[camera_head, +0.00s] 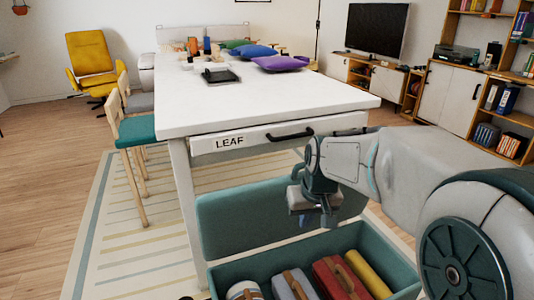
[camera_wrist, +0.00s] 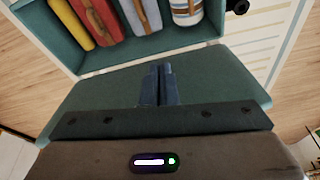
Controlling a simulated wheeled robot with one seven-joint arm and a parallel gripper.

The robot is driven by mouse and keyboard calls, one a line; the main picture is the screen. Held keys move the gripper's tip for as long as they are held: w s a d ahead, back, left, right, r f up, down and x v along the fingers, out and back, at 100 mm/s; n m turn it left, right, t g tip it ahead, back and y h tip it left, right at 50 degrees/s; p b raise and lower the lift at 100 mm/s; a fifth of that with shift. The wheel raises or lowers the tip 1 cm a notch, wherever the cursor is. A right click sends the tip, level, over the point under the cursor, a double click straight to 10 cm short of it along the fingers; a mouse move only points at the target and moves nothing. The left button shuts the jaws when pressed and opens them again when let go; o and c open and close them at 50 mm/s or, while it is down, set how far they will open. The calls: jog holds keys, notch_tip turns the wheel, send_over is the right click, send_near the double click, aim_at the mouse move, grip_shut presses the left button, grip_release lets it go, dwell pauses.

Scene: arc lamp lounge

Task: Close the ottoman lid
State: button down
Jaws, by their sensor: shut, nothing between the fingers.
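The teal ottoman (camera_head: 224,270) stands open at the bottom of the head view. Its lid (camera_head: 240,212) is raised, tilted up at the box's far side under the table. The lid also shows in the wrist view (camera_wrist: 95,100), spreading behind my fingers. My gripper (camera_head: 312,215) is in front of the lid's right part in the head view. In the wrist view my gripper (camera_wrist: 160,72) has its two dark fingers together, with nothing between them. I cannot tell whether the fingers touch the lid. The lid's right part is hidden by my arm.
Inside the ottoman lie a yellow roll (camera_head: 368,273), a red bag (camera_head: 338,280), a grey bag (camera_head: 293,286) and a white cylinder (camera_head: 244,290). A white table (camera_head: 270,107) with a drawer marked LEAF (camera_head: 260,139) stands close above the lid. A teal stool (camera_head: 137,130) is left.

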jog(key=w+a+r+n+t+y+p, duration=0.1)
jog(key=w+a+r+t+p, duration=0.15)
jog(key=w, duration=1.05)
jog(key=w+a+r+n+t+p, duration=0.1)
jog(key=w+a+r+p, duration=0.25)
jog(key=w, duration=0.95)
jog(key=w+f+b, duration=0.1)
jog(key=f, duration=0.1)
jog(key=w+f+b, duration=0.1)
jog(key=f, duration=0.2)
jog(key=w+f+b, duration=0.1)
jog(key=f, duration=0.2)
jog(key=shift+w+d+f, duration=0.1)
jog(key=shift+f, duration=0.05)
jog(key=shift+s+d+f, duration=0.2)
jog(key=shift+s, duration=0.4)
jog(key=shift+s+b, duration=0.1)
jog(key=shift+b, duration=0.3)
